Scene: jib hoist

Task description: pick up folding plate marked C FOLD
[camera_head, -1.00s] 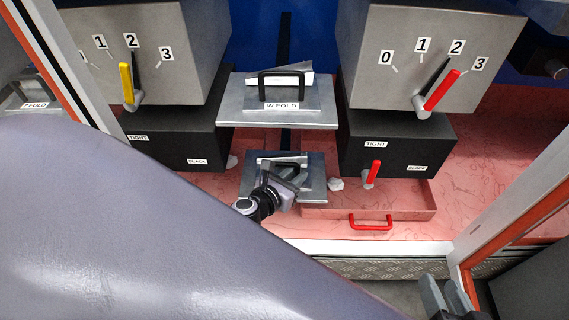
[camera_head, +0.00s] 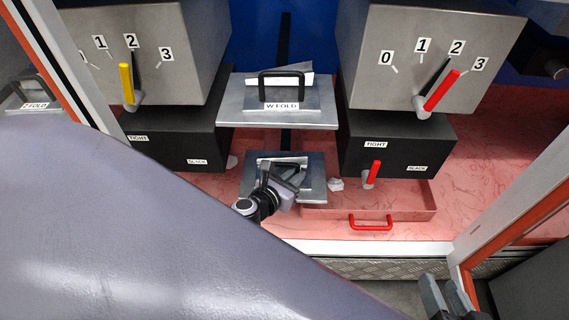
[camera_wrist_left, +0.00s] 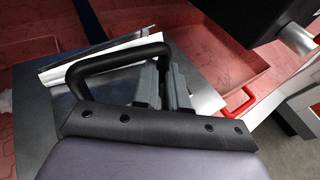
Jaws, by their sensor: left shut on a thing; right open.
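A grey metal plate with a black handle (camera_head: 310,165) sits on the lower holder, below the plate marked W FOLD (camera_head: 282,106). Its label is hidden by my gripper and arm, so I cannot read C FOLD. My left gripper (camera_head: 284,184) is at this lower plate, shut on its black handle. In the left wrist view, the fingers (camera_wrist_left: 163,84) close around one side of the handle (camera_wrist_left: 105,58), above the plate's shiny face (camera_wrist_left: 205,95). I cannot tell whether the plate is lifted. My right gripper (camera_head: 445,298) is open and empty at the bottom right, outside the frame opening.
Two grey boxes with a yellow lever (camera_head: 127,84) and a red lever (camera_head: 440,92) flank the plates. A pink tray with a red handle (camera_head: 371,224) is right of the lower plate. White-orange posts (camera_head: 515,215) border the opening.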

